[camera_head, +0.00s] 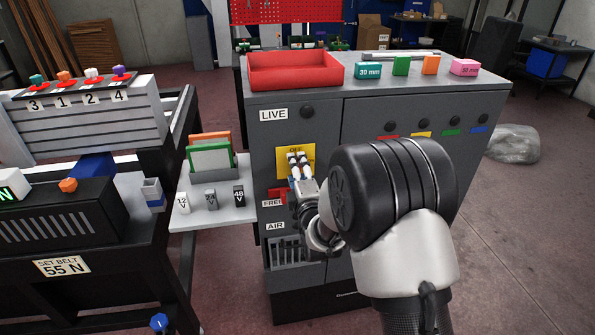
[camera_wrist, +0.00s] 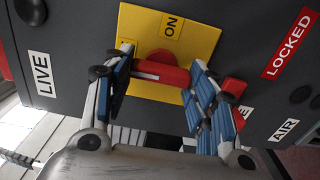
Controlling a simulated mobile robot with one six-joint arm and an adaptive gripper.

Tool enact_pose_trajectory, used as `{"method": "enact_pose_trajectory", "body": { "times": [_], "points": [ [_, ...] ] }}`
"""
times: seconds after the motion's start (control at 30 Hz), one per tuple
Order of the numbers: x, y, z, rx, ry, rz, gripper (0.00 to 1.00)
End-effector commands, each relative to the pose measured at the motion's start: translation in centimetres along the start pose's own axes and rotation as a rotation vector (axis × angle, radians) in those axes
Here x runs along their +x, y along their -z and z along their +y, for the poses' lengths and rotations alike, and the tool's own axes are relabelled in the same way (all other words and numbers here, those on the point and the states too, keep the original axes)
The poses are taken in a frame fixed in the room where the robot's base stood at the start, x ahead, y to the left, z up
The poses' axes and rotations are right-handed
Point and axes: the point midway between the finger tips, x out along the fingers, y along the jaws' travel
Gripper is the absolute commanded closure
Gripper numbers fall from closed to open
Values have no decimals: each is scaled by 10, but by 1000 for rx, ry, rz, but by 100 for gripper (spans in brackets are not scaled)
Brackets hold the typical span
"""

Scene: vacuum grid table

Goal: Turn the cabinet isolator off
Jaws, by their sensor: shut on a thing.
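The cabinet isolator is a yellow plate (camera_head: 282,151) (camera_wrist: 196,22) on the front of the grey cabinet (camera_head: 300,110). It carries a red rotary handle (camera_wrist: 162,73), seen in the wrist view. An OFF label (camera_head: 296,149) shows at the plate's top in the head view, and an ON label (camera_wrist: 172,26) on another side in the wrist view. My gripper (camera_head: 294,158) (camera_wrist: 163,68) is shut on the red handle, one finger at each end of its bar. The bar lies roughly along the line from the LIVE label to the lower labels. My fingers partly hide the plate.
A LIVE label (camera_head: 273,114) and dark knob (camera_head: 307,111) sit above the plate. A red block (camera_head: 276,194) with a FREE label is close below. A red LOCKED label (camera_wrist: 290,45) shows in the wrist view. A side shelf (camera_head: 215,217) stands left.

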Motion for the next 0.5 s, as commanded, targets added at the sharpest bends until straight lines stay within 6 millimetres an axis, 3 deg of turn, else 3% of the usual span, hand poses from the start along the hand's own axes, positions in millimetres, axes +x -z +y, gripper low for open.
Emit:
{"method": "enact_pose_trajectory", "body": {
  "times": [0.07, 0.1, 0.4, 0.5],
  "points": [
    [0, 0, 1, -3, -2, 0, 72],
    [0, 0, 1, -3, -2, 1, 48],
    [0, 0, 0, -1, -1, 0, 28],
    [0, 0, 0, -1, -1, 0, 28]
  ]
}}
